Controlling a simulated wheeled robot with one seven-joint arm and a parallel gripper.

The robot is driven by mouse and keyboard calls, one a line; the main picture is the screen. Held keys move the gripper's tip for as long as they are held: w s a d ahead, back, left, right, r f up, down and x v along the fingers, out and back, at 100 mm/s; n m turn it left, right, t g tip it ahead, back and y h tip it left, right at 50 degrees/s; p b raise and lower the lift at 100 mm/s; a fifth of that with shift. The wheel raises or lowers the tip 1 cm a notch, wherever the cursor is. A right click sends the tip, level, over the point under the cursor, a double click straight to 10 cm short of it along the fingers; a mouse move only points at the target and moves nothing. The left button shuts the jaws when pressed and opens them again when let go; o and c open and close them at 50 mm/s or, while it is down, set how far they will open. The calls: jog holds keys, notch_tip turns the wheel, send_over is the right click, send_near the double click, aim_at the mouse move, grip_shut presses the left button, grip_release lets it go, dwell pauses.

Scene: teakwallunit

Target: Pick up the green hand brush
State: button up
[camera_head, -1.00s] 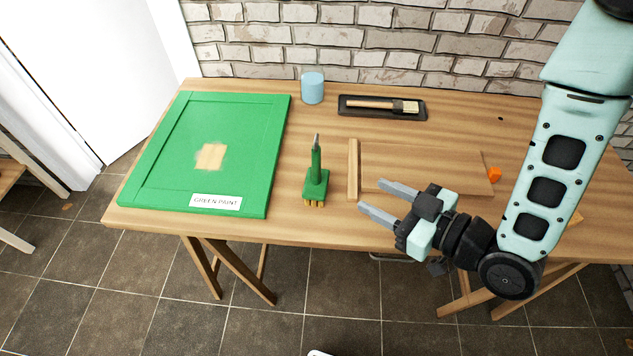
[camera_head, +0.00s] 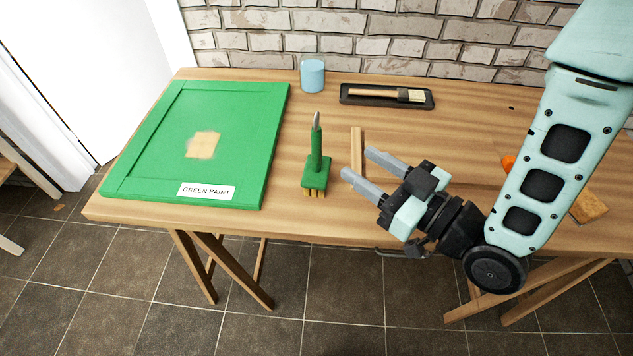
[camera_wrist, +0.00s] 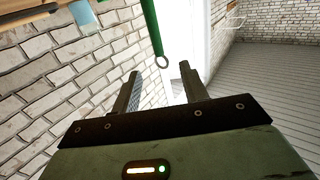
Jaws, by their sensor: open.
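The green hand brush (camera_head: 316,172) stands upright on the wooden table, bristles down, with its handle pointing up. My gripper (camera_head: 357,163) is open and empty, just right of the brush, with its fingers pointing left toward it. A small gap shows between the fingertips and the brush in the head view. In the wrist view, the green handle (camera_wrist: 152,25) comes in from the top, and its grey ring end lies between the two finger directions, beyond the tips. The brush's bristle end is outside the wrist view.
A green panel (camera_head: 232,110) labelled "GREEN PAINT" lies left of the brush. A blue cup (camera_head: 312,75) and a dark tray (camera_head: 426,103) with a paintbrush (camera_head: 375,94) stand at the back. A wooden strip (camera_head: 357,140) lies behind my fingers. A brick wall (camera_head: 400,35) stands behind the table.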

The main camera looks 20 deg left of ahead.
aim_at(322, 137)
jog(key=shift+w+a+f+b, duration=0.25)
jog(key=shift+a+b, duration=0.25)
jog(key=shift+b, duration=1.7)
jog(key=shift+b, duration=0.55)
jog(key=b+x, duration=0.4)
jog(key=x, duration=0.1)
jog(key=shift+s+r, duration=0.1)
jog(key=shift+r, duration=0.2)
jog(key=shift+w+x, duration=0.25)
jog(key=shift+x, duration=2.35)
jog(key=shift+d, duration=0.1)
grip_shut()
